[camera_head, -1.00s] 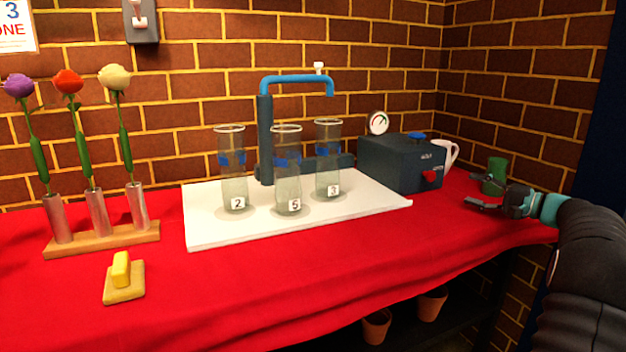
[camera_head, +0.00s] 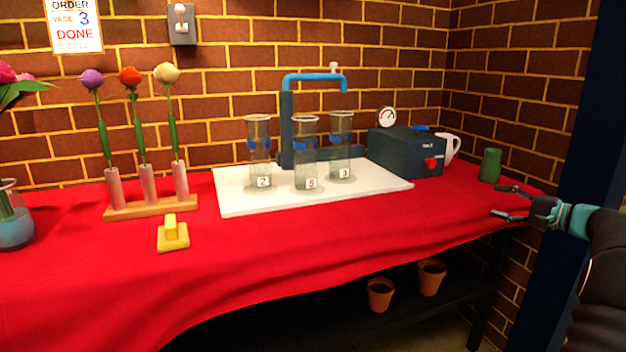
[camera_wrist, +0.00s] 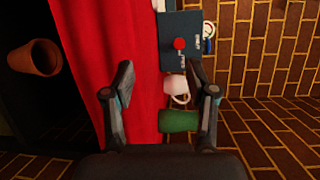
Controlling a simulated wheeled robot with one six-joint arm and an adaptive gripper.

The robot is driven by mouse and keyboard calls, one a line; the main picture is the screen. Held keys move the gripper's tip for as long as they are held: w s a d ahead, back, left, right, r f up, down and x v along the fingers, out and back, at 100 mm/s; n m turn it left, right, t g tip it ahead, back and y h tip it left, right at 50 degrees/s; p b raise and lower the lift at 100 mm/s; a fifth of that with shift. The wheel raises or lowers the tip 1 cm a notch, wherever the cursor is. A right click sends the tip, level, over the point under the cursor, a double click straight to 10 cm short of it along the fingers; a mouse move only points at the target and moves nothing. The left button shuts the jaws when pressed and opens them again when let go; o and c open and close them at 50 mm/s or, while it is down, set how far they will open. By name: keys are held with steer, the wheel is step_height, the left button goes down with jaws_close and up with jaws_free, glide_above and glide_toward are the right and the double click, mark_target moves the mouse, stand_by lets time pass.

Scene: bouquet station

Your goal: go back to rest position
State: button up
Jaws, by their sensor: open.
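My gripper (camera_head: 512,203) is open and empty at the right end of the red table, in front of the green cup (camera_head: 490,165). In the wrist view my gripper (camera_wrist: 160,80) shows its two fingers spread wide. Nothing is held between the fingers.
Pots (camera_head: 380,294) sit below.

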step_height(320, 180, down, 10)
steer(key=s+a+m+g+h, duration=0.1)
steer(key=s+m+g+h, duration=0.1)
steer(key=g, duration=0.1)
steer(key=s+a+f+n+g+h, duration=0.1)
steer(key=s+a+f+g+h, duration=0.1)
steer(key=s+a+f+g, duration=0.4)
steer(key=s+a+r+n+h, duration=0.2)
steer(key=s+a+n, duration=0.2)
steer(key=s+a, duration=0.4)
steer(key=s+a+r+n+t+h, duration=0.1)
steer(key=s+a+r+n+h, duration=0.1)
steer(key=s+a, duration=0.7)
steer(key=s+a+r+n+h, duration=0.2)
steer(key=s+a+n, duration=0.3)
steer(key=s, duration=1.1)
steer(key=a+h, duration=0.1)
steer(key=a, duration=0.2)
steer(key=shift+s+a+n, duration=0.25)
steer(key=shift+n, duration=0.05)
